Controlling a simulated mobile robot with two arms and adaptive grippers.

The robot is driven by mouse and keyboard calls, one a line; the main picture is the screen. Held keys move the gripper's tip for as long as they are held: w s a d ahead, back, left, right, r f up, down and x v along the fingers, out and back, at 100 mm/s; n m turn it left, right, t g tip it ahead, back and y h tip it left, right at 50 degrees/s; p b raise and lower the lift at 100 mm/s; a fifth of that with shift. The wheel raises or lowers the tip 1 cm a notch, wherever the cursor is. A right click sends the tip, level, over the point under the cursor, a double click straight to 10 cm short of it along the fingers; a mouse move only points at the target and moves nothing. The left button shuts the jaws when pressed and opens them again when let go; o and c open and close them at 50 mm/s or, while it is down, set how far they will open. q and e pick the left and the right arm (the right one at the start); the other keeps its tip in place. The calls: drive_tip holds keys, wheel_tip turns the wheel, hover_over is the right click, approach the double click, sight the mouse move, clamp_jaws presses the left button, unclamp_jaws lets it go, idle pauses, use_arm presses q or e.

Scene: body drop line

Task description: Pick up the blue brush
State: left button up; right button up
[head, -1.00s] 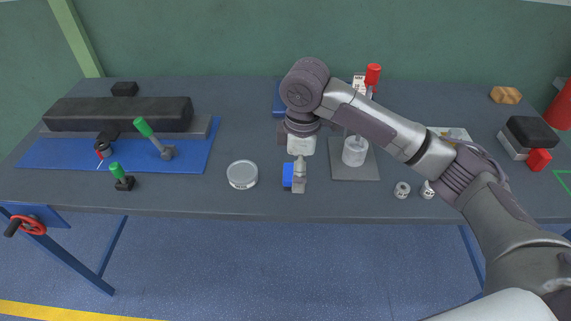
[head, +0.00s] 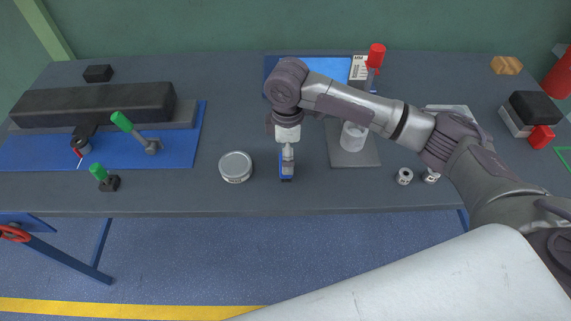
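The blue brush (head: 283,172) is near the front of the dark bench, right of the round tin. Only slivers of its blue body show, around my gripper finger. My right gripper (head: 287,165) reaches down over the brush from an arm that comes in from the right. Its near finger lines up with the brush and covers most of it. I cannot tell whether the fingers are closed on it or whether it is off the bench. My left gripper is not in view.
A round tin (head: 236,166) is close on the left. A grey mat (head: 354,157) with a clear container (head: 353,136) is on the right, with two small white parts (head: 405,176) beyond. A green-handled clamp (head: 135,132) stands at the left. Bare bench lies in front of the tin.

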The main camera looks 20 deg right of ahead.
drive_tip(key=f+p, duration=0.1)
drive_tip(key=f, duration=0.3)
drive_tip(key=shift+a+f+p, duration=0.2)
drive_tip(key=shift+p, duration=0.15)
drive_tip(key=shift+f, duration=0.4)
drive_tip(key=c, duration=1.2)
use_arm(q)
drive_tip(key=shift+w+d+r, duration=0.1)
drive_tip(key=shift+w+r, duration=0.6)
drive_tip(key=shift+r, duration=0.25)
use_arm(e)
wheel_tip(320, 180, up, 4)
drive_tip(key=shift+r+b, duration=0.1)
drive_tip(key=shift+b, duration=0.7)
use_arm(q)
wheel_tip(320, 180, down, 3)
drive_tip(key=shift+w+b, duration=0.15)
drive_tip(key=shift+b, duration=0.6)
use_arm(e)
drive_tip(key=s+r, duration=0.2)
drive_tip(key=s, duration=0.1)
drive_tip(key=s+d+r, duration=0.1)
drive_tip(key=s+r, duration=0.1)
drive_tip(key=s, duration=0.2)
drive_tip(key=s+r, duration=0.3)
drive_tip(key=s, duration=0.1)
drive_tip(key=shift+s+d, duration=0.25)
drive_tip(key=shift+d, duration=0.15)
